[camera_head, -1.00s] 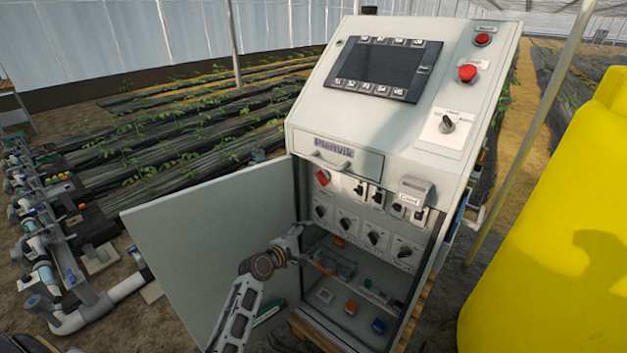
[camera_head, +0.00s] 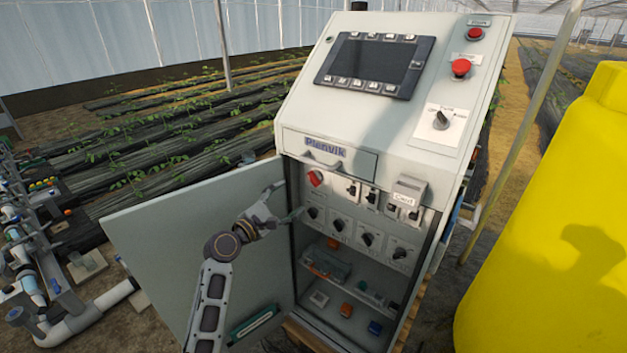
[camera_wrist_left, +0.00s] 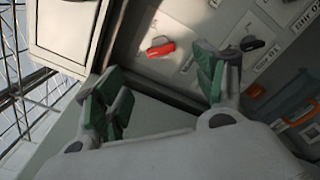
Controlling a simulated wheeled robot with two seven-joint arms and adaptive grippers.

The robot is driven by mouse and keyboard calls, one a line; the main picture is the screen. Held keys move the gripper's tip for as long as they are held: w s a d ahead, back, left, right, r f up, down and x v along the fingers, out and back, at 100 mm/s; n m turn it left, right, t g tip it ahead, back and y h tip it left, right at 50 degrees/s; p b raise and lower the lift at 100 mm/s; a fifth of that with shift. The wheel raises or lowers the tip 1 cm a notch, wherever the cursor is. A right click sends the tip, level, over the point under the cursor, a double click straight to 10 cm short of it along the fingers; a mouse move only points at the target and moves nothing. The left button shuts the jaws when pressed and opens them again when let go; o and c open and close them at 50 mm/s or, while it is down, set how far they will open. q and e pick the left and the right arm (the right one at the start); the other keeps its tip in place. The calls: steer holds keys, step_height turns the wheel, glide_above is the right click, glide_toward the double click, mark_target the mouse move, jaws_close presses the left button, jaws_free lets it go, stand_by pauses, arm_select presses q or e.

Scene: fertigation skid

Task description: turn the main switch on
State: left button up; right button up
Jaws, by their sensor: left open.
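The main switch appears to be the red rotary handle (camera_head: 315,178) at the upper left of the panel inside the open cabinet. In the left wrist view the red handle (camera_wrist_left: 160,49) lies nearly level across the picture on a pale plate. My left gripper (camera_head: 284,200) is open and empty, at the cabinet's left opening edge, a little left of and below the red handle. In the left wrist view my left gripper (camera_wrist_left: 158,88) has its green-padded fingers spread, with the handle beyond the gap and apart from them. My right gripper does not show.
The cabinet door (camera_head: 190,255) stands open to the left, beside my left forearm. A row of black rotary switches (camera_head: 340,225) sits below the red handle. A yellow tank (camera_head: 560,230) stands on the right.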

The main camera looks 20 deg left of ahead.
mark_target(313, 180)
arm_select(q)
steer(key=shift+x, duration=4.15)
steer(key=shift+b+x, duration=0.35)
steer(key=shift+x, duration=2.2)
steer(key=shift+w+f, duration=0.1)
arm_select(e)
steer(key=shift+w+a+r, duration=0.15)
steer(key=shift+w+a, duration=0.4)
arm_select(q)
steer(key=shift+c, duration=0.2)
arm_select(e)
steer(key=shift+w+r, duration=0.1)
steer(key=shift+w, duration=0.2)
arm_select(q)
steer(key=c, duration=0.7)
steer(key=shift+c, duration=1.3)
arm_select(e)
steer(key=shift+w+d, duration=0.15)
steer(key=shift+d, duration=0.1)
